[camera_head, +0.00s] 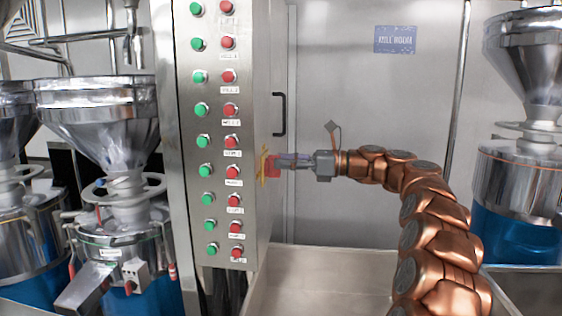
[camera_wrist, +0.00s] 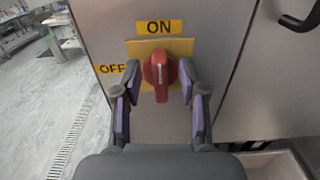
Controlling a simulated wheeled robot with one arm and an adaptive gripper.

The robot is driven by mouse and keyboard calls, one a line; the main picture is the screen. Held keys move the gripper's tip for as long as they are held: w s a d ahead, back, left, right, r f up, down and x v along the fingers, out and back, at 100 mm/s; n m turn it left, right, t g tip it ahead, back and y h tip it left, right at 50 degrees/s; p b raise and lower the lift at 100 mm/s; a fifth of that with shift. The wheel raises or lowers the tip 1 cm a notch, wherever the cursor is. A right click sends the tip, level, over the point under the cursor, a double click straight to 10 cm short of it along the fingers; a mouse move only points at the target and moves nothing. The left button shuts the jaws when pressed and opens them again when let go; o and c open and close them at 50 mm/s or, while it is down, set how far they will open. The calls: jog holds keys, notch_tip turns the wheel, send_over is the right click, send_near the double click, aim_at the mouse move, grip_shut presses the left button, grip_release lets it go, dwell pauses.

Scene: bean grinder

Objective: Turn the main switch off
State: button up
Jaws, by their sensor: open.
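The main switch is a red rotary knob (camera_wrist: 160,72) on a yellow plate (camera_wrist: 134,47), on the side of a steel cabinet. Its handle stands upright in the wrist view. An ON label (camera_wrist: 152,27) is above it and an OFF label (camera_wrist: 110,68) is to its left. My gripper (camera_wrist: 157,110) is open, with one finger on each side of the knob. I cannot tell whether either finger touches it. In the head view the red knob (camera_head: 273,166) sits on the cabinet's right side face, with my gripper (camera_head: 285,161) right at it.
The cabinet front (camera_head: 215,130) carries columns of green and red buttons. A door handle (camera_head: 279,114) is behind the switch side. Steel grinders stand left (camera_head: 110,130) and right (camera_head: 525,140). A steel bin (camera_head: 325,285) lies below my arm.

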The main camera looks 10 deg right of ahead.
jog(key=shift+w+a, duration=0.2)
jog(key=shift+a, duration=0.35)
grip_shut()
